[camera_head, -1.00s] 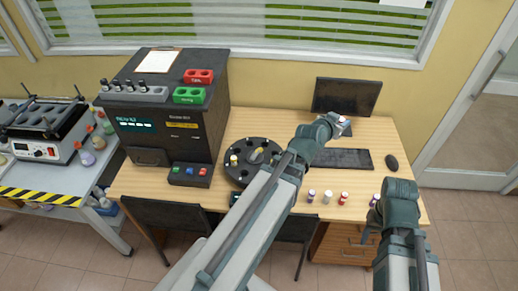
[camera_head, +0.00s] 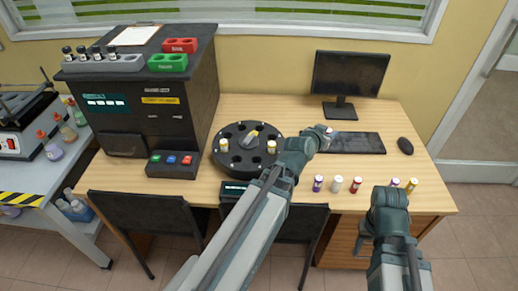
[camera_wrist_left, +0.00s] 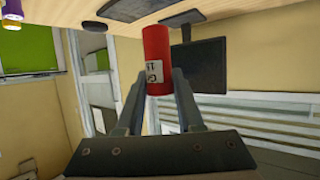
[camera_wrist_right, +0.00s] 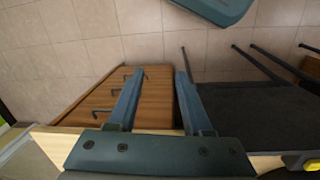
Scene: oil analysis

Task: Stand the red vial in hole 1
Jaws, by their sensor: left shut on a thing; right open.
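My left gripper (camera_wrist_left: 161,84) is shut on a red vial (camera_wrist_left: 156,50) with a white label, as the left wrist view shows. In the head view the left gripper (camera_head: 325,137) is over the desk, right of the black round carousel (camera_head: 232,172); the held vial is mostly hidden there. The carousel has several dark holes, and pale-yellow-capped vials stand at its left (camera_head: 223,146) and right (camera_head: 271,147). I cannot read which hole is 1. My right gripper (camera_wrist_right: 160,72) is open and empty, above the floor and drawer unit in its wrist view.
Several vials stand along the desk front: purple (camera_head: 318,183), white (camera_head: 337,184), red (camera_head: 355,185) and yellow (camera_head: 411,185) among them. The black analyzer (camera_head: 190,110) stands left; chairs (camera_head: 150,215) are in front.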

